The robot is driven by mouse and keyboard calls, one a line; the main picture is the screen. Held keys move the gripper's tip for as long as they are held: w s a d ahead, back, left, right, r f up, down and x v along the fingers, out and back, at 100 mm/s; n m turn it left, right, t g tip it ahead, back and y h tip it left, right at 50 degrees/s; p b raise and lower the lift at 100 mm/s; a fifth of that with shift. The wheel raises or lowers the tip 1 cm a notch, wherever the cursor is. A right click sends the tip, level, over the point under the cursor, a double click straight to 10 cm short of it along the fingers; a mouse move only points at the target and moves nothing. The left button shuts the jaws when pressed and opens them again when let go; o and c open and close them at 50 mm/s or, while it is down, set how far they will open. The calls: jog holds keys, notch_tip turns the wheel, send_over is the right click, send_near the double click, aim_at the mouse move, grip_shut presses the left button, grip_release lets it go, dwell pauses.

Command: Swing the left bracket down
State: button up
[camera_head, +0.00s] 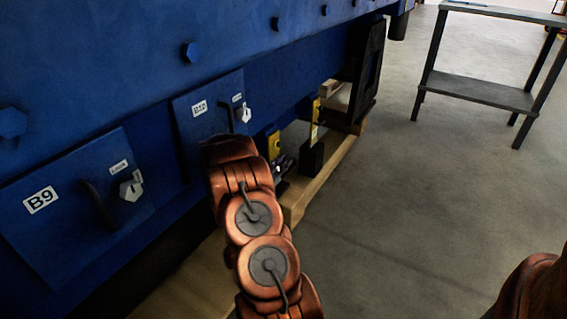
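Two narrow yellow upright pieces stand along the lower edge of the blue engine block (120,55). They look like the brackets, but I cannot be sure. The left yellow piece (274,145) is partly hidden by my arm. The right yellow piece (315,114) stands farther back, with a black block (311,158) below it. My gripper (284,164) shows only as a small dark part past the end of my orange arm, just below the left yellow piece. Its fingers are too hidden to tell open from shut, or whether they touch the piece.
Blue hatch panels with handles, one marked B9 (41,200), line the engine side at left. A black frame (368,70) stands beyond the brackets. Wooden beams (318,182) run below the engine.

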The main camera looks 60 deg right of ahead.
jog(key=shift+c, duration=0.5)
grip_shut()
